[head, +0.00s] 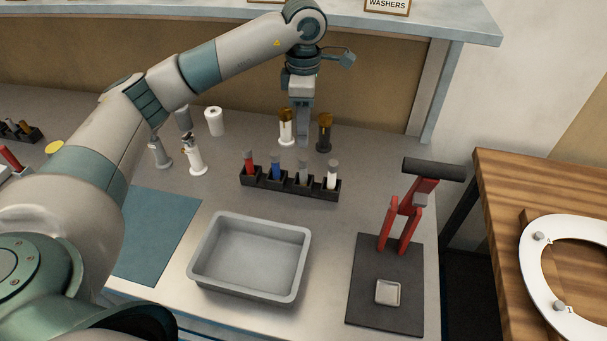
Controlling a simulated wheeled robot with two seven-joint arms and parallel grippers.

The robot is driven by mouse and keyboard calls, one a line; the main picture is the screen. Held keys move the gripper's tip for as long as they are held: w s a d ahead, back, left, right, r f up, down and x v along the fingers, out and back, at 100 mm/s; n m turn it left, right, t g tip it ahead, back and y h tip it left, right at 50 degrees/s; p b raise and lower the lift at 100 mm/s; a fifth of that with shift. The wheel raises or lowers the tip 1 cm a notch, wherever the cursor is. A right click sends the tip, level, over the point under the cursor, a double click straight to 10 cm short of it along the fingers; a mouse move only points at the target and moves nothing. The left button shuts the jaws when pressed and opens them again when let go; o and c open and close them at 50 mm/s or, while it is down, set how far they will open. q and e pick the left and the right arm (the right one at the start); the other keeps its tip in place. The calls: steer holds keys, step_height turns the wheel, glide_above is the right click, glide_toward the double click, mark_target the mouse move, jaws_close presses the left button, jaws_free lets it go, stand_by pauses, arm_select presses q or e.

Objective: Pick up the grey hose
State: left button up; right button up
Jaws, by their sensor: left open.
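The grey hose (302,177) stands upright in the black rack (262,184), between a blue hose (276,171) and a white hose (331,178). A red hose (249,164) stands at the rack's left end. My left gripper (303,136) points down, open and empty, over the grey hose or a little behind it in the picture. Its fingers look apart from the hose, but the exact height gap is hard to tell. My right gripper is out of view.
Two brown-topped fittings, one white (286,128) and one dark (324,133), stand close beside the gripper. A grey bin (248,296) and a red press (401,222) are nearer. A shelf (450,20) overhangs the back. A blue mat (160,235) lies clear at left.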

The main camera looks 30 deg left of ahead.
mark_target(304, 158)
arm_select(q)
step_height(304, 158, down, 8)
steer(key=p, duration=0.3)
steer(key=shift+f, duration=0.55)
step_height(304, 158, down, 2)
steer(key=p, duration=0.2)
steer(key=shift+f+p, duration=0.15)
steer(key=shift+p, duration=0.25)
step_height(304, 158, down, 2)
steer(key=shift+p, duration=0.45)
steer(key=shift+f, duration=0.45)
